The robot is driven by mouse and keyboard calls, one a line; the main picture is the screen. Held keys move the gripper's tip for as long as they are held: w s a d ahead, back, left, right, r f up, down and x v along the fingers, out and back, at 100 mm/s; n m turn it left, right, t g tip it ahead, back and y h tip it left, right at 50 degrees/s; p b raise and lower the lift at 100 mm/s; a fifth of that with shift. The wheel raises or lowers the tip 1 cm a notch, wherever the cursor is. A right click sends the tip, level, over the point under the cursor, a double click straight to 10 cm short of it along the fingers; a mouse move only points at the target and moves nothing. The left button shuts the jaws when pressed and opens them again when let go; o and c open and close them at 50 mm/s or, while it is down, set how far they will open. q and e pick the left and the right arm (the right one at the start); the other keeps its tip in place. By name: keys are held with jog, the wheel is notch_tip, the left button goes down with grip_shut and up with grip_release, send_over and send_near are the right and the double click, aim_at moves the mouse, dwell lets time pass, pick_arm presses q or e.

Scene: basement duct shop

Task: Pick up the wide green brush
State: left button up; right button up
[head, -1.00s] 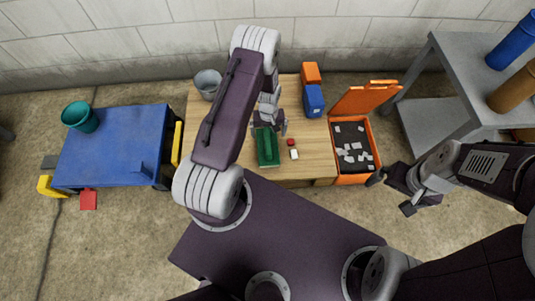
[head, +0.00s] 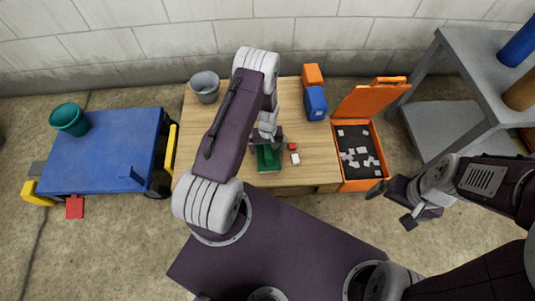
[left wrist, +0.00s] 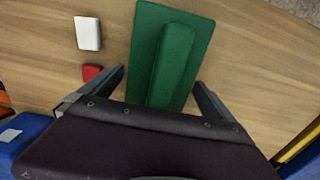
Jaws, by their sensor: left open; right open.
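The wide green brush (head: 268,160), a flat green block with a raised green grip, lies on the wooden table (head: 318,150) near its front edge. My left gripper (head: 267,145) is over its far part, partly hidden by my own arm. In the left wrist view the brush (left wrist: 172,55) shows between the two open fingers (left wrist: 160,85), with a gap on each side; its near end is hidden by the gripper body. I cannot tell the exact height of the fingers. My right gripper (head: 408,222) is open and empty, right of the table, above the floor.
A small white block (head: 295,158) and a red piece (head: 292,146) lie right of the brush. Blue (head: 315,103) and orange (head: 312,76) containers and a grey bucket (head: 205,87) stand farther back. An open orange case (head: 358,186) is at the right; a blue cart (head: 100,150) is at the left.

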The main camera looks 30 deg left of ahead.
pick_arm(q)
jog(key=shift+r, duration=0.1)
jog(key=c, duration=1.6)
jog(key=shift+o, duration=0.2)
jog(key=shift+r, duration=0.1)
